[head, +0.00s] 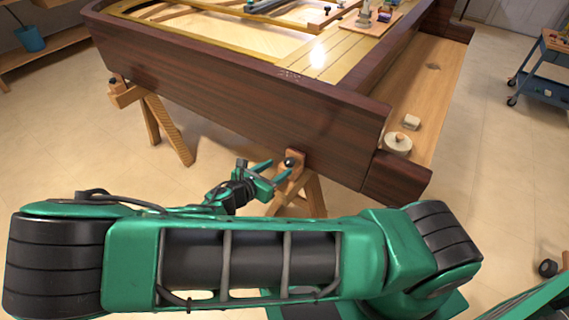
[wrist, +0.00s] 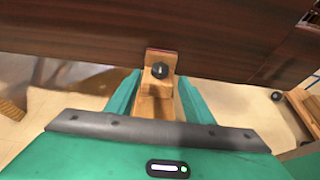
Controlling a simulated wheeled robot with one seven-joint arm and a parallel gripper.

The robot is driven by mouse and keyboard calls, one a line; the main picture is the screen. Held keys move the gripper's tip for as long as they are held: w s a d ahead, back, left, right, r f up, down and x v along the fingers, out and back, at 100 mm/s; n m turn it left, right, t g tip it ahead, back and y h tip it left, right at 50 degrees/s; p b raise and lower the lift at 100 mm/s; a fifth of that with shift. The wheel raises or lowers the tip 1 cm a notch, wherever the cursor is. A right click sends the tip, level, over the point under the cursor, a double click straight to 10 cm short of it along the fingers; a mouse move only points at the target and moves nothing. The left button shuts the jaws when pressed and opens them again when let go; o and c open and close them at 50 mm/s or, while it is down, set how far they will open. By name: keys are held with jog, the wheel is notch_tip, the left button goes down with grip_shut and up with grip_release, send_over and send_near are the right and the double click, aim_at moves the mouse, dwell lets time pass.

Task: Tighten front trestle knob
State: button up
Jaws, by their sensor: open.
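A trestle with pale wooden legs (head: 312,196) stands under the near right part of the dark wooden piano case. Its dark round knob (head: 289,162) sits on a wooden block; in the wrist view the knob (wrist: 160,70) shows face on, with a small light mark. My gripper (head: 278,168) is at this block, its fingers spread. In the wrist view the two green fingers (wrist: 157,86) point toward the block, one on each side, with the knob just beyond the tips, between them. Nothing is held. Whether a finger touches the block is unclear.
The piano case (head: 235,100) overhangs the trestle closely. A second trestle (head: 165,130) with its own knob (head: 113,82) stands at the left. A keybed shelf (head: 428,85) holds a roll of tape (head: 397,144). A blue cart (head: 545,75) stands far right. The floor is mostly clear.

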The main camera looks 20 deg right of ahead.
aim_at(289, 162)
jog(key=x, duration=0.6)
jog(key=shift+w+d+f, duration=0.15)
jog(key=shift+d+f, duration=0.05)
jog(key=shift+d, duration=0.1)
jog(key=shift+c, duration=0.6)
jog(key=c, duration=0.9)
